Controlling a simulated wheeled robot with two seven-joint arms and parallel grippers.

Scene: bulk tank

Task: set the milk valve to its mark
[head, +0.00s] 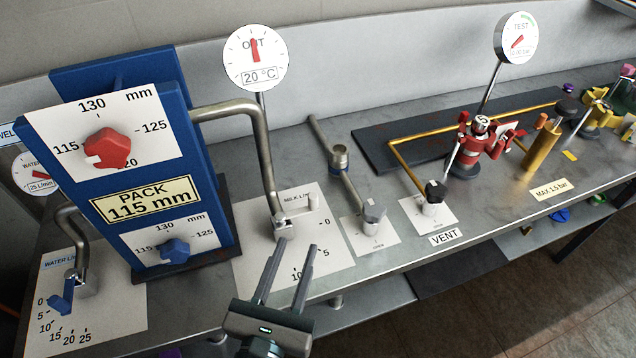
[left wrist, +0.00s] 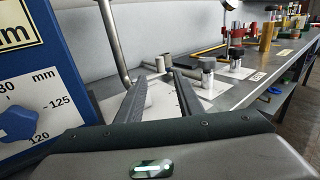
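The milk valve (head: 282,226) is a grey metal fitting with a short lever at the foot of a bent steel pipe. It stands on a white plate (head: 248,263) lettered MILK LINE, with 0, 5 and 10 on its scale. My right gripper is not in view.
A blue PACK stand (head: 205,190) with red and blue knobs rises left of the valve. A water valve (head: 62,295) stands at the lower left. Grey-capped (head: 374,210) and black-capped (head: 435,192) valves stand to the right. An OUT dial (head: 257,58) is above the pipe.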

